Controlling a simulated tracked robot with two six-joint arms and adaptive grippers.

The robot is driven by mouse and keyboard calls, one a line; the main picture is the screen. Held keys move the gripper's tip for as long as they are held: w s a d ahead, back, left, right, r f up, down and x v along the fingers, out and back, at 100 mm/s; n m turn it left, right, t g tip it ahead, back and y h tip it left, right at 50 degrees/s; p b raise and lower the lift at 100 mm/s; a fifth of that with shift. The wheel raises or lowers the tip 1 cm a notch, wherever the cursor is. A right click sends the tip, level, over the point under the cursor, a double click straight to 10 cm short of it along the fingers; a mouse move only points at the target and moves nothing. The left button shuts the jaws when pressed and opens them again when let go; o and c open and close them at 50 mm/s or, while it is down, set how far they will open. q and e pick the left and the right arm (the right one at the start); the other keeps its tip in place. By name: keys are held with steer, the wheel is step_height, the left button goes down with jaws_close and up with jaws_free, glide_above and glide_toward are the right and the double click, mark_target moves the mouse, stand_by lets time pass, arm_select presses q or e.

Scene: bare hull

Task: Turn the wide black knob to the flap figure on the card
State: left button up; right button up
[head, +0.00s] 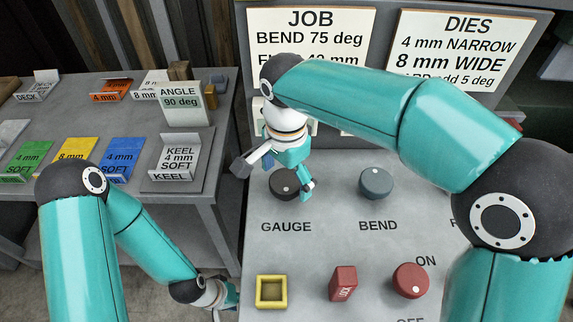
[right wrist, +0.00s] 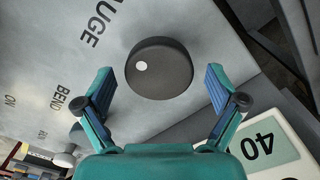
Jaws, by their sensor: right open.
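The wide black knob (head: 286,186) sits above the word GAUGE on the grey panel. In the right wrist view the knob (right wrist: 160,70) has a white dot (right wrist: 141,66) on its face. My right gripper (head: 272,178) is open over it, one finger on each side; I see gaps beside the knob in the wrist view, but cannot tell the exact height. The JOB card (head: 311,38) reads BEND 75 deg; its second line, ending in 40 mm, is partly hidden by my right arm. My left gripper (head: 226,301) is low at the panel's left edge, its fingers unclear.
The BEND knob (head: 376,184) stands to the right. A yellow-rimmed square (head: 271,291), a red LOCK piece (head: 343,283) and a red knob (head: 410,280) are nearer. A plate reading 40 (right wrist: 262,147) shows in the wrist view. The DIES card (head: 460,48) stands behind; a side table (head: 215,150) is left.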

mark_target(286, 180)
step_height(286, 180, up, 12)
stand_by(0.5)
steer(key=shift+f, duration=0.15)
